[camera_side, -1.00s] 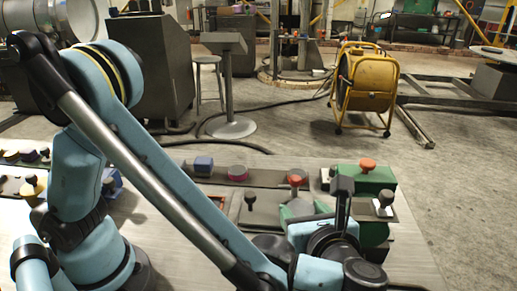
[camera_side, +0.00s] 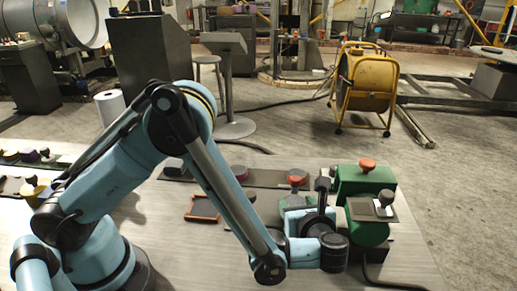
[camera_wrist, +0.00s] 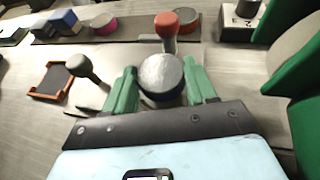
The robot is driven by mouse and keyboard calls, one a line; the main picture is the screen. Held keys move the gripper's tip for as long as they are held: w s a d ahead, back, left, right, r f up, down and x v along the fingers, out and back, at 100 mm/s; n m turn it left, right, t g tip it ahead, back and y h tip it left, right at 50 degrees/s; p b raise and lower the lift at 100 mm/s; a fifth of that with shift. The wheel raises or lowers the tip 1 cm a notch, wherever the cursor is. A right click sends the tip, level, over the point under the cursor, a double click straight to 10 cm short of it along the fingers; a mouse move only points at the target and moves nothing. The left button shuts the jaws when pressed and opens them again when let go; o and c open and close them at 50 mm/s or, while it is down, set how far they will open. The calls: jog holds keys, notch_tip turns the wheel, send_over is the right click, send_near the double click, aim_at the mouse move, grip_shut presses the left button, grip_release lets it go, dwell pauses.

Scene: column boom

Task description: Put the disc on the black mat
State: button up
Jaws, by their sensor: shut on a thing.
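The disc (camera_wrist: 162,76), with a pale silvery top and dark blue side, sits between the green fingers of my gripper (camera_wrist: 163,84) in the wrist view. My gripper is shut on it. In the side view my gripper (camera_side: 296,202) is near the right part of the table, and the disc cannot be made out there. The black mat (camera_side: 202,208) has an orange-brown rim and lies bare on the table, left of my gripper. It also shows at the left of the wrist view (camera_wrist: 52,81). Whether the disc touches the table cannot be told.
A dark knob on a stem (camera_wrist: 82,66) stands between the mat and my gripper. A red-topped knob (camera_wrist: 167,22) stands just beyond the disc. Green housings (camera_side: 364,182) stand at right. A dark strip behind holds a pink-sided disc (camera_side: 239,172) and blue blocks (camera_wrist: 64,21).

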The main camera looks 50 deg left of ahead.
jog(key=shift+f, duration=0.55)
jog(key=shift+f, duration=0.2)
jog(key=o, duration=1.4)
jog(key=shift+c, duration=0.2)
jog(key=shift+d, duration=0.1)
jog(key=v, duration=1.1)
jog(key=shift+w+d+f, duration=0.2)
jog(key=shift+w+f, duration=0.05)
jog(key=shift+o, duration=0.5)
jog(key=shift+s+d+r, duration=0.2)
jog(key=shift+s+d, duration=0.1)
jog(key=shift+d, duration=0.15)
